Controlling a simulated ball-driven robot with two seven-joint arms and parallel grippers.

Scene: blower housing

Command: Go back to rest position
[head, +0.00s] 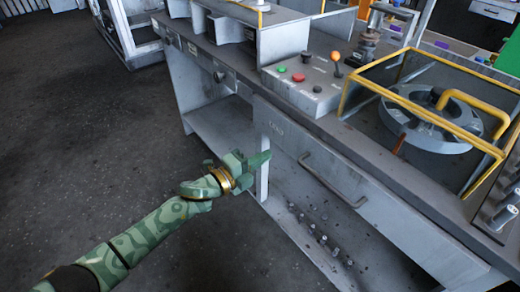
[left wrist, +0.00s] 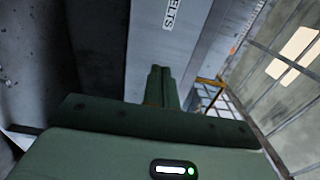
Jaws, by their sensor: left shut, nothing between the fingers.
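My left gripper (head: 256,164) is green and reaches in from the lower left of the head view. It is in front of the grey workbench (head: 230,135), near the left end of a drawer front. In the left wrist view the fingers of my left gripper (left wrist: 161,86) are together with nothing between them. A drawer front with lettering (left wrist: 165,35) lies beyond the fingertips there. I cannot tell whether the fingers touch it. My right gripper does not show in either view.
A drawer handle (head: 333,182) is right of my left gripper. A control box (head: 303,82) and a yellow-framed housing with a round wheel (head: 431,118) stand on the bench top. Small metal parts (head: 322,238) lie on the lower shelf. The dark floor (head: 90,130) at left is clear.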

